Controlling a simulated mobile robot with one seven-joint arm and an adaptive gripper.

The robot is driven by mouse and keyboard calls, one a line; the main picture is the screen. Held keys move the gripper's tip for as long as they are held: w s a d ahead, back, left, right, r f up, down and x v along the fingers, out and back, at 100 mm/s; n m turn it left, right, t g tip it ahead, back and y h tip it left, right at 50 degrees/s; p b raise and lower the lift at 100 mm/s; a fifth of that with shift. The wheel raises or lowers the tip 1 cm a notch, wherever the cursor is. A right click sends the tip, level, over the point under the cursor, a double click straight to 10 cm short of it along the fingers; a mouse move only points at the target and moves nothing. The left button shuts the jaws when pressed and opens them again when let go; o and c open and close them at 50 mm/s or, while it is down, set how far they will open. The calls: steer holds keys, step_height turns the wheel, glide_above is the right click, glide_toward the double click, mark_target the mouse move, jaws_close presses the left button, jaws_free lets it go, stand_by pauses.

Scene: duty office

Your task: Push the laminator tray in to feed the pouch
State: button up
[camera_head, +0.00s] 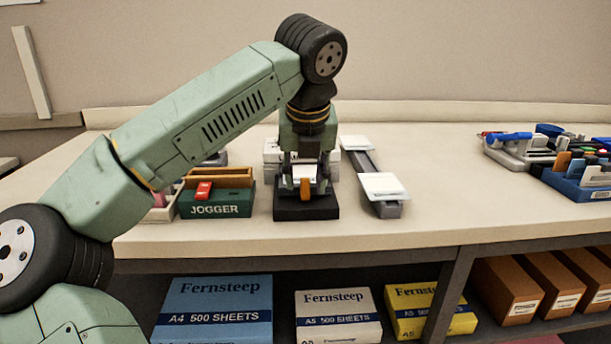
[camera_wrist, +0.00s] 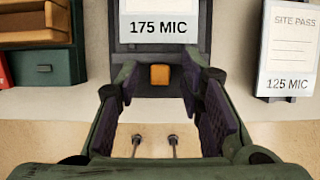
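A black laminator tray (camera_head: 305,209) lies at the front of the table, with a white pouch marked 175 MIC (camera_wrist: 158,27) on it in the wrist view. A small orange tab (camera_wrist: 160,75) stands at its near end and also shows in the head view (camera_head: 305,189). My gripper (camera_wrist: 157,78) is open and empty. Its fingertips are on either side of the tab in the wrist view, with gaps on both sides; whether they are level with it I cannot tell. In the head view my gripper (camera_head: 305,182) points down over the tray and hides part of it.
To the right lies a grey strip (camera_head: 388,210) with white cards, one marked SITE PASS 125 MIC (camera_wrist: 289,50). A green JOGGER box (camera_head: 215,210) stands close on the left. Blue organisers (camera_head: 583,188) stand far right. The table between strip and organisers is clear.

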steer(key=shift+r, duration=0.1)
steer(key=v, duration=1.1)
steer(key=shift+s+r, duration=0.15)
steer(key=shift+r, duration=0.25)
